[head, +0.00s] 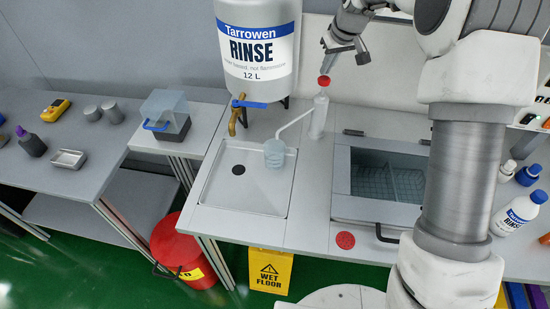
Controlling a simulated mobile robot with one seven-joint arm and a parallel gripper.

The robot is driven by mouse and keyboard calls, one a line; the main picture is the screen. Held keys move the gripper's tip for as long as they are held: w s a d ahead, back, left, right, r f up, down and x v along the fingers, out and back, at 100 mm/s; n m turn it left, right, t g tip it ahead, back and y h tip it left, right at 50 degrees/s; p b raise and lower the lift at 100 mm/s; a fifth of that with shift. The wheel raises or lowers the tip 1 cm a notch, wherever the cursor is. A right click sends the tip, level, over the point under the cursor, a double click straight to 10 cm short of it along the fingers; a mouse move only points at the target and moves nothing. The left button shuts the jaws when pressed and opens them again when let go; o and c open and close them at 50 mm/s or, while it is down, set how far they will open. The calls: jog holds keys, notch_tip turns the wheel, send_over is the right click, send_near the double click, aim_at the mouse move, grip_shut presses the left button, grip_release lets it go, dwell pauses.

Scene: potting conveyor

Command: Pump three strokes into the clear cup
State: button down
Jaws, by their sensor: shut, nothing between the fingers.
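A white pump bottle (320,116) with a red pump head (323,81) stands upright at the back of the counter, right of the sink. Its long white spout (296,121) slopes down to the left. The clear cup (274,153), bluish and see-through, is at the spout's lower end, over the right side of the sink. Its contents cannot be made out. My gripper (328,66) is shut and empty, its fingers pointing down just above the red pump head. I cannot tell whether the fingertips touch it.
A large Rinse tank (257,45) with a brass tap (236,115) hangs behind the sink (220,190). An open-topped basin with a wire rack (385,184) lies to the right. Several bottles (519,211) stand at the far right. The counter beside the red disc (345,240) is mostly clear.

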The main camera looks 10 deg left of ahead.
aim_at(325, 78)
jog(key=shift+s+f+b, duration=0.1)
jog(key=shift+f+b, duration=0.85)
jog(key=shift+f, duration=0.55)
jog(key=shift+r, duration=0.1)
jog(key=shift+r+p, duration=1.1)
jog(key=shift+r, duration=0.4)
jog(key=shift+r, duration=0.1)
notch_tip(325, 78, up, 6)
jog(key=p, duration=0.4)
